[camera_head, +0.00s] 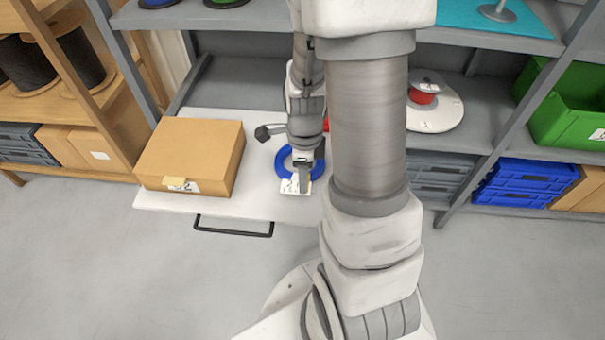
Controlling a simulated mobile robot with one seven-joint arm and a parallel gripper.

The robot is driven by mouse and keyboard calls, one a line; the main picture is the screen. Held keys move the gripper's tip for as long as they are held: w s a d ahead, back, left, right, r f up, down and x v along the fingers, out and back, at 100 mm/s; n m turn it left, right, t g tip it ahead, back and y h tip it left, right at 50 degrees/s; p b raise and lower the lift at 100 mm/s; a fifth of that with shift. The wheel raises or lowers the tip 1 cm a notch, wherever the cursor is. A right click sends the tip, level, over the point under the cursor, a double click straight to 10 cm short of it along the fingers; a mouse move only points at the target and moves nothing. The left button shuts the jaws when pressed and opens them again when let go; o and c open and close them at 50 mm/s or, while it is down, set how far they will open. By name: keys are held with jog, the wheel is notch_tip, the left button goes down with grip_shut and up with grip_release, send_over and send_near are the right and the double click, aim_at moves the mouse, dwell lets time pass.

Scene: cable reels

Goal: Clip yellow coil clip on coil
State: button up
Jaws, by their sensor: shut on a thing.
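A blue coil (284,168) lies flat on the pale pull-out shelf, partly covered by my arm's end. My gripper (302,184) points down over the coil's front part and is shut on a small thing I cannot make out. A small white labelled piece (290,187) shows beside the fingertips at the coil's front edge. I cannot clearly pick out a yellow coil clip; the fingers may hide it. I cannot tell whether the held thing touches the coil.
A cardboard box (190,155) stands on the pull-out shelf (255,207) left of the coil. A bit of red shows behind my wrist. A red reel on a white disc (440,112) sits on the grey shelf to the right. My arm hides the shelf's right part.

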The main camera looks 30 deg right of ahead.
grip_shut()
jog(key=shift+w+a+r+n, duration=0.2)
jog(key=shift+w+n, duration=0.25)
jog(key=shift+n, duration=0.15)
jog(key=w+a+r+n, duration=0.4)
jog(key=w+r+n, duration=0.1)
jog(key=n, duration=0.7)
jog(key=w+a+r+n, duration=0.4)
jog(key=w+n, duration=0.4)
jog(key=n, duration=0.4)
jog(key=shift+a+r, duration=0.35)
jog(key=shift+a, duration=0.3)
